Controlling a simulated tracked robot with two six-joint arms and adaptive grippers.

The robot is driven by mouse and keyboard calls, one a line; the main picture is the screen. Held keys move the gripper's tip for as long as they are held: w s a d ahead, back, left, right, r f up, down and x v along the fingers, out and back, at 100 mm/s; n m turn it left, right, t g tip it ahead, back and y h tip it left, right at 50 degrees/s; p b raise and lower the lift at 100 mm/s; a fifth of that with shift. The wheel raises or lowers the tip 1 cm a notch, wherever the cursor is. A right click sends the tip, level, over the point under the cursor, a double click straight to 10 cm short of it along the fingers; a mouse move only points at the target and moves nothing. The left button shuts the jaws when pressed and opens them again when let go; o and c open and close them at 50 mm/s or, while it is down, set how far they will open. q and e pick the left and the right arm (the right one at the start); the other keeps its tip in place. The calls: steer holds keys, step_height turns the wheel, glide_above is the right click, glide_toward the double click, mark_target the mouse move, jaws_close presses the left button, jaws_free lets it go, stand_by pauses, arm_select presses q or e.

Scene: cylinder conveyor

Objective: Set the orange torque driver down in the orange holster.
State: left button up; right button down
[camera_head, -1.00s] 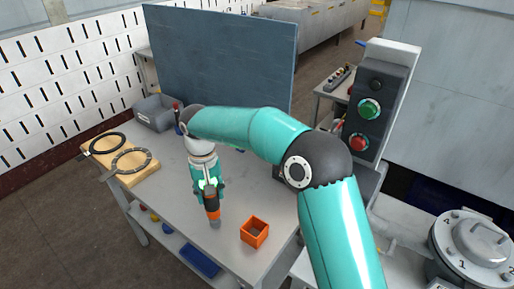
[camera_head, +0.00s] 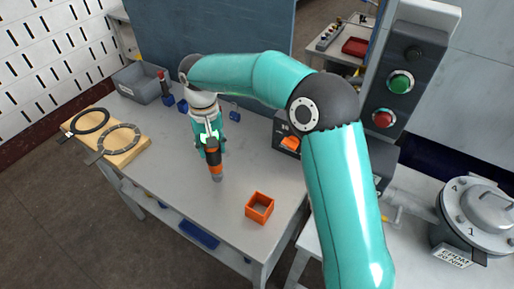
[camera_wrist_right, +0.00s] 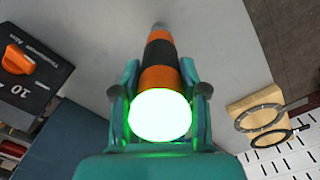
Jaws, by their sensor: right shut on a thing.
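The torque driver (camera_head: 214,160), orange and black with a grey tip, hangs tip down above the grey table. My right gripper (camera_head: 207,140) is shut on its upper end. In the right wrist view the driver (camera_wrist_right: 160,55) extends away between the fingers (camera_wrist_right: 160,92), and its near end glows bright green-white. The orange holster (camera_head: 258,216), a small open square box, stands on the table near its front edge. It looks empty. The driver is apart from it, to its left and farther back in the head view. My left gripper is not in view.
A wooden board (camera_head: 130,153) with two ring-shaped tools lies at the table's left. A grey bin (camera_head: 140,84) and small blue stands (camera_head: 235,116) are at the back. A dark box with an orange knob (camera_head: 290,143) stands behind the holster. The table around the holster is clear.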

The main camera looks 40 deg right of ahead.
steer(key=s+d+r+p, duration=0.2)
steer(key=s+r, duration=0.3)
steer(key=s, duration=0.3)
steer(key=s+d+r+p, duration=0.2)
steer(key=s+r, duration=0.4)
steer(key=s, duration=0.2)
steer(key=shift+s+r+p, duration=0.2)
steer(key=shift+r+p, duration=0.05)
steer(key=shift+p, duration=0.1)
steer(key=shift+d, duration=0.1)
steer(key=shift+f, duration=0.1)
steer(key=shift+w+f+b, duration=0.15)
steer(key=shift+f+b, duration=1.95)
steer(key=shift+f, duration=0.3)
